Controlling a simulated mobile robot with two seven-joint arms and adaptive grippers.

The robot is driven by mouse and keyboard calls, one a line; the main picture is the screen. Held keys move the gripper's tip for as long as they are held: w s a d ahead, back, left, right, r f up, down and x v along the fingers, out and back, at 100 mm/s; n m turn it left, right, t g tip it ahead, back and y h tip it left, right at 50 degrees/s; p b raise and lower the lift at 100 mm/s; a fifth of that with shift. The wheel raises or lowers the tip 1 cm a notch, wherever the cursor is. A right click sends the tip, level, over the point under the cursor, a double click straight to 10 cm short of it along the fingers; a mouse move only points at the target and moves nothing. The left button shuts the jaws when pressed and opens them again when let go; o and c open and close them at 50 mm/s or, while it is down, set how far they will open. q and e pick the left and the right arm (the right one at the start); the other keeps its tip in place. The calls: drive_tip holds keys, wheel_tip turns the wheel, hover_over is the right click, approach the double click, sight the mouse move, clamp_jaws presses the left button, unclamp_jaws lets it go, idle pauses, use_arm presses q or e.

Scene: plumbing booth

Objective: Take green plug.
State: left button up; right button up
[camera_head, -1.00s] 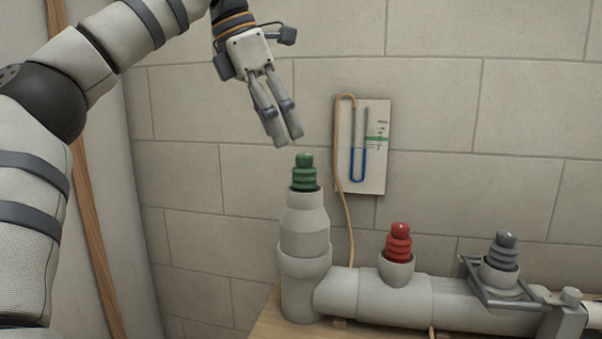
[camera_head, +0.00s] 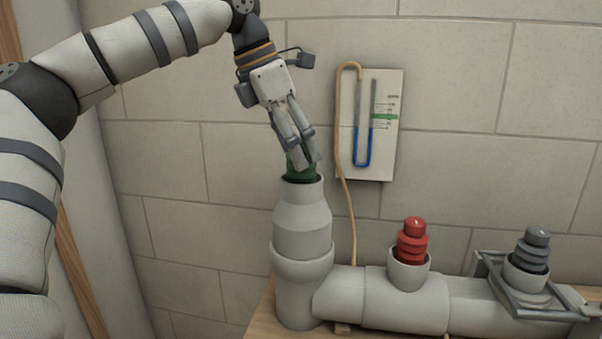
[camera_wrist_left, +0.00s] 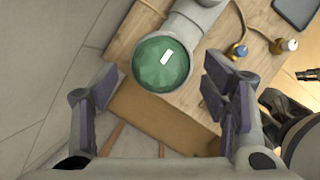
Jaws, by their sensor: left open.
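The green plug (camera_head: 299,176) sits in the top of the upright grey pipe (camera_head: 302,215). In the head view my left gripper (camera_head: 306,166) is lowered over the plug, and its fingers hide most of it. In the left wrist view the round green top of the plug (camera_wrist_left: 161,63) shows ahead of the fingers, with a small white mark on it. There my left gripper (camera_wrist_left: 157,100) is open, with its pads apart and the plug top a little beyond the gap, nearer the left pad. I cannot tell whether a finger touches it.
A red plug (camera_head: 412,242) and a grey plug (camera_head: 532,250) stand in the horizontal pipe (camera_head: 405,312) to the right. A metal bracket surrounds the grey plug's socket. A U-tube gauge (camera_head: 381,125) hangs on the wall behind, with a tan hose (camera_head: 349,205) running down.

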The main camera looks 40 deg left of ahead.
use_arm(q)
drive_tip(key=x, duration=0.2)
drive_tip(key=shift+w+d+f, duration=0.1)
drive_tip(key=shift+w+f, duration=0.1)
drive_tip(key=shift+f, duration=0.1)
drive_tip(key=shift+r, duration=0.1)
clamp_jaws()
